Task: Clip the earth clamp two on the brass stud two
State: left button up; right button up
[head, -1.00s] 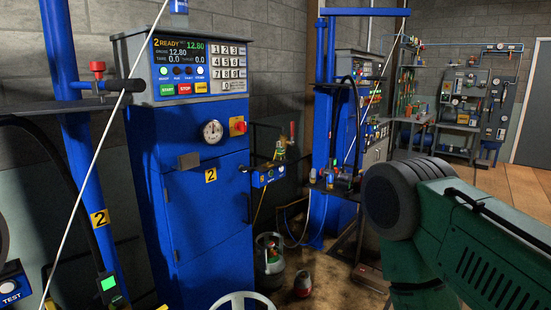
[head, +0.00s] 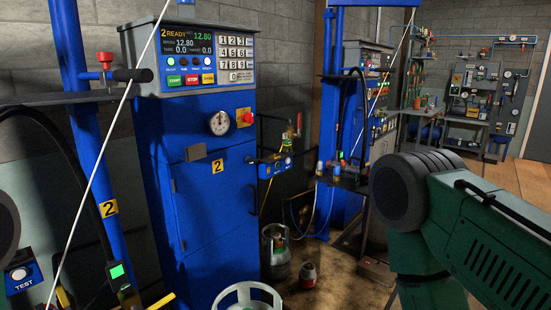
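I cannot make out earth clamp two or brass stud two. The blue scale cabinet marked 2 (head: 205,215) stands left of centre, with a lit display reading READY and 12.80. A blue post (head: 78,150) marked 2 stands to its left. Yellow pieces (head: 160,302) show at the bottom left edge; I cannot tell what they belong to. My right arm, green with a grey joint, comes in from the right; its gripper is outside the picture. My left gripper is not in view either.
A grey gas cylinder (head: 276,252) and a small red-and-grey one (head: 308,274) stand on the floor right of the cabinet. A pale ring-topped cylinder (head: 247,297) is at the bottom. A thin white cable (head: 105,150) slants across the left. A TEST box (head: 20,278) is lower left.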

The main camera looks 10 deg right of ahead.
aim_at(287, 142)
jog(key=l+u, duration=0.15)
jog(key=l, duration=0.65)
jog(key=l+u, duration=0.15)
jog(key=l, duration=0.6)
jog(key=i+l+u, duration=0.1)
jog(key=l+u, duration=0.25)
jog(key=l, duration=0.65)
jog(key=l+u, duration=0.35)
jog(key=l, duration=0.65)
jog(key=k+l+u, duration=0.1)
jog(key=l+u, duration=0.25)
jog(key=l, duration=0.65)
